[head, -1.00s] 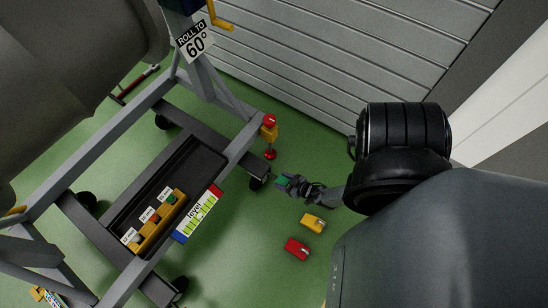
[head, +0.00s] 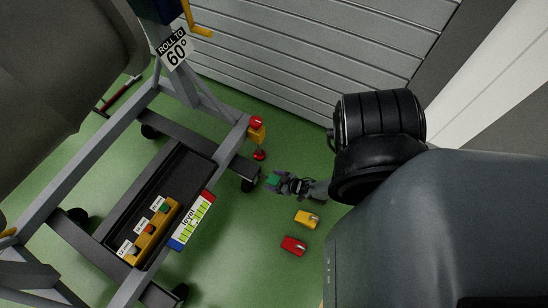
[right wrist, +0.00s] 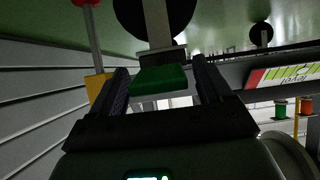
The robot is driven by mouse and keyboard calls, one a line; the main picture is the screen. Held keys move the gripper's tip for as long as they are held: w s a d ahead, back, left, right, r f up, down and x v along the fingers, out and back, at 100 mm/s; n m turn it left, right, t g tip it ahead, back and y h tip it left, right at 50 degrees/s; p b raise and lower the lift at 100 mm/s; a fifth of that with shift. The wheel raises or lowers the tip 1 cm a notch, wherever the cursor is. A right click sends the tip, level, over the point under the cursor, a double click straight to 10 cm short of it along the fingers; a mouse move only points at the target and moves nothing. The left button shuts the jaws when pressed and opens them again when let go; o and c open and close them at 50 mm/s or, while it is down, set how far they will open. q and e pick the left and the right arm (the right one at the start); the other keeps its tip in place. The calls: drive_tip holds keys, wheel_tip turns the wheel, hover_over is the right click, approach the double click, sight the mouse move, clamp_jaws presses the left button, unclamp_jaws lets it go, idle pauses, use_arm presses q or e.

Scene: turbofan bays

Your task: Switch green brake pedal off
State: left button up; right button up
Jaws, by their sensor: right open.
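The green brake pedal (head: 272,180) sits low beside a caster wheel (head: 250,184) of the grey stand. In the right wrist view the green pedal (right wrist: 158,80) lies between the two finger pads, with the dark wheel (right wrist: 156,18) just beyond it. My right gripper (head: 281,183) is at the pedal, coming from the right; it also shows in the right wrist view (right wrist: 163,90), open with its fingers on either side of the pedal. Whether the fingers touch it I cannot tell. My left gripper is not in view.
A yellow pedal (head: 307,218) and a red pedal (head: 293,245) are on the green floor in front. The stand frame (head: 228,150) with its tool tray (head: 110,228) and level label (head: 193,222) is to the left. A slatted wall (head: 290,50) stands behind.

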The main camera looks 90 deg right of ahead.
drive_tip(key=shift+s+a+r, duration=0.1)
drive_tip(key=shift+s+r, duration=0.15)
drive_tip(key=p+v, duration=0.5)
drive_tip(key=v, duration=0.5)
drive_tip(key=shift+a, duration=0.1)
